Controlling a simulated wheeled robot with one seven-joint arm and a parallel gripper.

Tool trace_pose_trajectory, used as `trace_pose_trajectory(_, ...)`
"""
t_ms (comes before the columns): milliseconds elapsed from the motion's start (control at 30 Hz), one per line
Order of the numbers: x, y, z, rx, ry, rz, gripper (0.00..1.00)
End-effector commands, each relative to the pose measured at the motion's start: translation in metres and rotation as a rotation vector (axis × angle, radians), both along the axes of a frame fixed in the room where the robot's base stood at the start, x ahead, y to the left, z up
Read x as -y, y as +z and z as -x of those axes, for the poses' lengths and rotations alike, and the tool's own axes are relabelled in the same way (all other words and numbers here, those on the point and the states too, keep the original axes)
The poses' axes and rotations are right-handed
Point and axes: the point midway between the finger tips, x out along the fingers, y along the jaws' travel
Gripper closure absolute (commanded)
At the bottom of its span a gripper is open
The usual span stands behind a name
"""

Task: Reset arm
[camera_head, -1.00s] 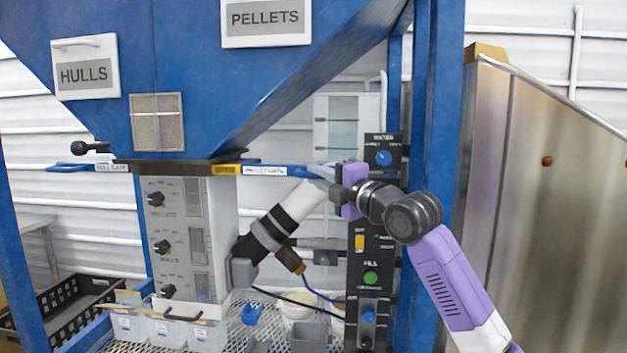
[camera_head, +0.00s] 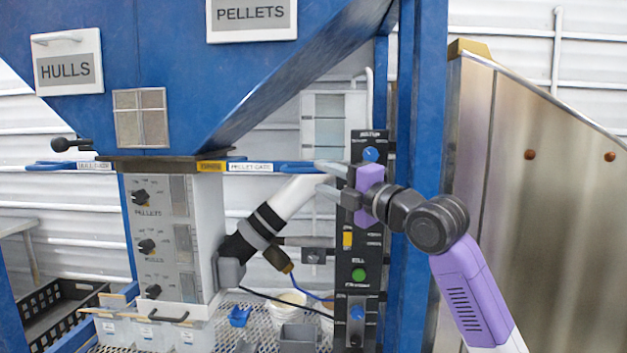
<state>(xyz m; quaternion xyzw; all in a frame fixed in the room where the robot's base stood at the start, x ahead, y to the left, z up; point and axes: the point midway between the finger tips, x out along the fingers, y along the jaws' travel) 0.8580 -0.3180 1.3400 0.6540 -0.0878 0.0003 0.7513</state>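My gripper (camera_head: 325,178) has a purple body and grey fingers pointing left. The two fingers are spread apart, with nothing seen between them. The fingertips are close to the right end of the blue pellet gate handle (camera_head: 292,167); I cannot tell whether they touch it. My purple and black arm comes up from the lower right and covers part of the black control panel (camera_head: 359,253).
The blue hopper (camera_head: 232,85) hangs above, with a blue upright post (camera_head: 423,90) right beside my arm. A white and black tube (camera_head: 267,224) slopes below the gripper. A metal panel (camera_head: 530,230) stands at the right. Clear bins (camera_head: 150,335) sit at lower left.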

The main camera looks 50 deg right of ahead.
Motion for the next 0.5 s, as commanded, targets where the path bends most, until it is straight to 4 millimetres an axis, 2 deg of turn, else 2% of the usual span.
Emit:
trace_pose_trajectory(200,-0.0015,-0.0023,0.0152,0.000,-0.001,0.000,0.64)
trace_pose_trajectory(500,-0.0016,-0.0019,0.0156,-0.001,0.000,0.000,0.64)
